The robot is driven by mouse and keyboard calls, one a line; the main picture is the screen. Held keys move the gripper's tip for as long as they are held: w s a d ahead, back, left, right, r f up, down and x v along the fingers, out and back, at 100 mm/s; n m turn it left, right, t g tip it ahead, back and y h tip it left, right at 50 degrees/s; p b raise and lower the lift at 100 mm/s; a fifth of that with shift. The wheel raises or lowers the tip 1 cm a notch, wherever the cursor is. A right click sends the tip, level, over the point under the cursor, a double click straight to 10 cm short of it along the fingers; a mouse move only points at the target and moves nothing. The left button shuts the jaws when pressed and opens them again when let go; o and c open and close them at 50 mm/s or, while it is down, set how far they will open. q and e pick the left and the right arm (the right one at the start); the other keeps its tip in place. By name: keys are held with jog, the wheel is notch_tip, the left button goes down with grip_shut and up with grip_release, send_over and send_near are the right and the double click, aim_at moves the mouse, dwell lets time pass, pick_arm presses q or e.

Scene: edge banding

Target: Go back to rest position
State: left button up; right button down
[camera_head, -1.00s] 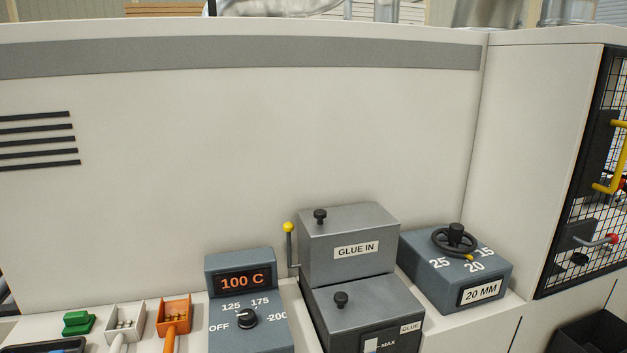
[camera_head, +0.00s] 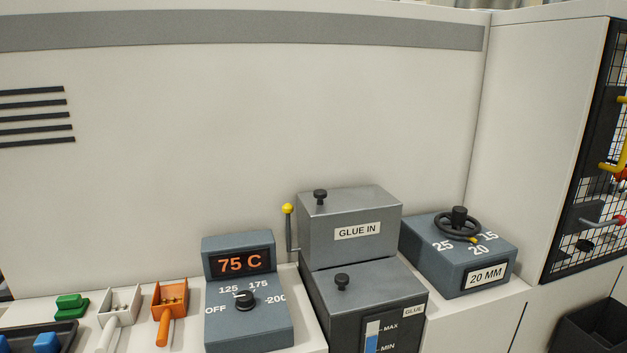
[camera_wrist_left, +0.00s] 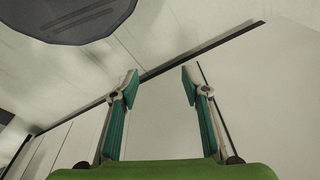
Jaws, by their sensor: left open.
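My left gripper (camera_wrist_left: 160,80) shows only in the left wrist view. Its two teal-padded fingers are apart, with nothing between them. Pale panels with dark seams lie beyond it. Neither gripper shows in the head view. There, the temperature box has a lit display (camera_head: 240,263) reading 75 C and a black knob (camera_head: 243,299). The grey GLUE IN box (camera_head: 348,226) is closed. Below it, the glue tank gauge (camera_head: 371,337) shows blue between its marks. The 20 MM box (camera_head: 458,257) with a black handwheel (camera_head: 458,226) stands to the right.
A white scoop (camera_head: 121,304), an orange scoop (camera_head: 170,298) and a green block (camera_head: 70,306) are on the ledge at left. A dark tray (camera_head: 15,341) with blue pieces sits at the lower left corner. A mesh guard (camera_head: 590,150) and a black bin (camera_head: 592,330) are at right.

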pick_arm(q)
jog(key=s+a+f+g+b, duration=0.1)
jog(key=s+a+f+b, duration=0.2)
jog(key=s+f, duration=1.3)
notch_tip(320, 180, down, 3)
jog(key=shift+s+f+b, duration=0.1)
jog(key=shift+s+b, duration=0.05)
jog(key=shift+b, duration=0.35)
